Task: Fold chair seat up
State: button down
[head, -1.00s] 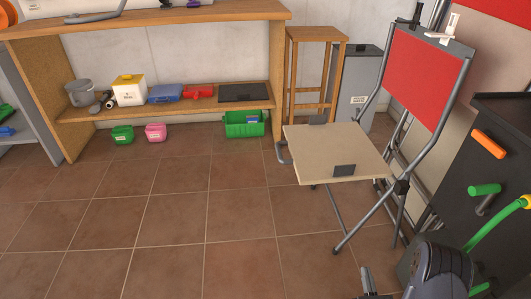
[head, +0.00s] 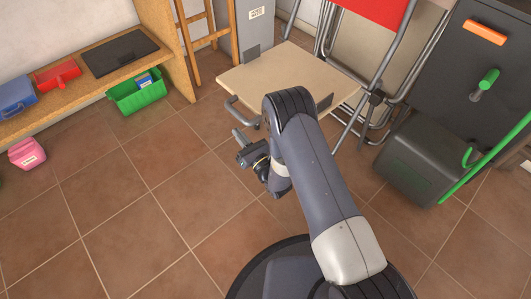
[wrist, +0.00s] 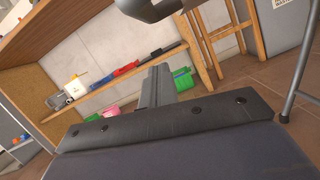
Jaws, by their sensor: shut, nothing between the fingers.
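The folding chair's beige seat (head: 285,75) is down and roughly level in the head view, with dark clips on its edges. The chair's red backrest (head: 375,8) rises behind it and is cut off by the top edge. In the wrist view, my closed fingers (wrist: 158,74) point forward, and a grey curved part (wrist: 150,8) hangs at the top. My arm hides part of the seat's front edge.
A wooden bench (head: 115,55) with bins stands at left, with a green crate (head: 137,93) on the floor. A wooden stool (head: 197,25) and grey box (head: 247,22) stand behind the seat. A dark boiler (head: 455,75) stands at right.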

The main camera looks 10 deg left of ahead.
jog(key=shift+w+d+r, duration=0.15)
jog(key=shift+r, duration=0.85)
jog(key=shift+w+d+r, duration=0.1)
jog(key=shift+w+r, duration=0.05)
jog(key=shift+r, duration=0.85)
jog(key=shift+r, duration=0.1)
